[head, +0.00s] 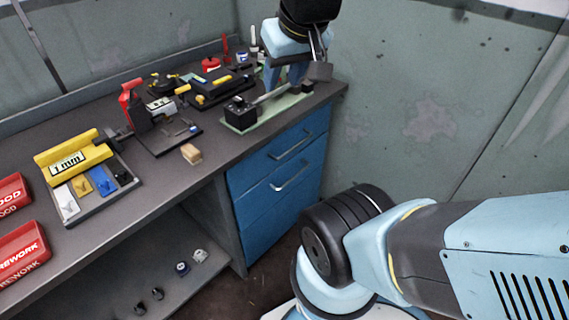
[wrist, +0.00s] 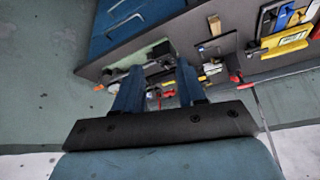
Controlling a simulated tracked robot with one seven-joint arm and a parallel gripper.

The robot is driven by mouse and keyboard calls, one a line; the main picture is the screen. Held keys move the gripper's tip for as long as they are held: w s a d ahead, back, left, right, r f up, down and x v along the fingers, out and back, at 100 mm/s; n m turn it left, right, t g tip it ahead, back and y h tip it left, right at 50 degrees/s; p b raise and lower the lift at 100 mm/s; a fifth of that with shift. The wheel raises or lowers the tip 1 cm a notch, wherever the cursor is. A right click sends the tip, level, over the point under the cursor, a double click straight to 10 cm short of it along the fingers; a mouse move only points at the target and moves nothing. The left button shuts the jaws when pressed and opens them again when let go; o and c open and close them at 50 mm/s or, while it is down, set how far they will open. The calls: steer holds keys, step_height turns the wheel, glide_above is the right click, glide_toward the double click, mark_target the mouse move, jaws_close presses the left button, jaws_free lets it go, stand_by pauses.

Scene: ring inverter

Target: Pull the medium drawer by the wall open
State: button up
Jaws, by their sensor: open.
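A blue drawer cabinet stands under the right end of the bench, by the wall. Its upper drawer (head: 275,152) and the medium drawer (head: 268,195) below it look closed, and each has a metal bar handle. The medium drawer's handle (head: 290,180) is clear of my gripper. The blue drawer fronts (wrist: 125,25) also show at the upper left of the wrist view. My gripper (wrist: 158,78) is open, with nothing seen between its two fingers. In the head view my gripper (head: 297,80) is above the bench's right end, higher than the drawers and apart from them.
A green-based device (head: 265,112) sits at the bench end under my gripper. A black case (head: 220,88), a small wooden block (head: 191,154), a yellow holder (head: 73,158) and red bins (head: 22,250) stand on the bench. The wall (head: 430,100) is close on the right.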

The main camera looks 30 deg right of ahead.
steer(key=shift+w, duration=0.1)
steer(key=w+d+f+m+g+y, duration=0.1)
steer(key=w+d+f+m+g, duration=0.1)
steer(key=w+f+m, duration=0.3)
steer(key=w+d+f+m+g+y, duration=0.1)
steer(key=w+d+f+m+g, duration=0.2)
steer(key=w, duration=0.4)
steer(key=w+d+f+m+g+y, duration=0.1)
steer(key=w+d+f+m+y, duration=0.3)
steer(key=f, duration=0.3)
steer(key=w+d+f+m+g+y, duration=0.1)
steer(key=w+d+f+m, duration=0.3)
steer(key=d+f+m, duration=0.3)
steer(key=d+f+m+t+y, duration=0.25)
steer(key=d+f+m, duration=0.2)
steer(key=f, duration=0.55)
steer(key=d+f+m+t+y, duration=0.1)
steer(key=d+f+m+y, duration=0.3)
steer(key=f, duration=0.5)
steer(key=m+t, duration=1.3)
steer(key=m, duration=0.4)
glide_toward(296, 175)
steer(key=shift+g, duration=0.25)
steer(key=x, duration=1)
steer(key=shift+w+d+f, duration=0.1)
steer(key=shift+w+f, duration=0.1)
steer(key=shift+f, duration=0.05)
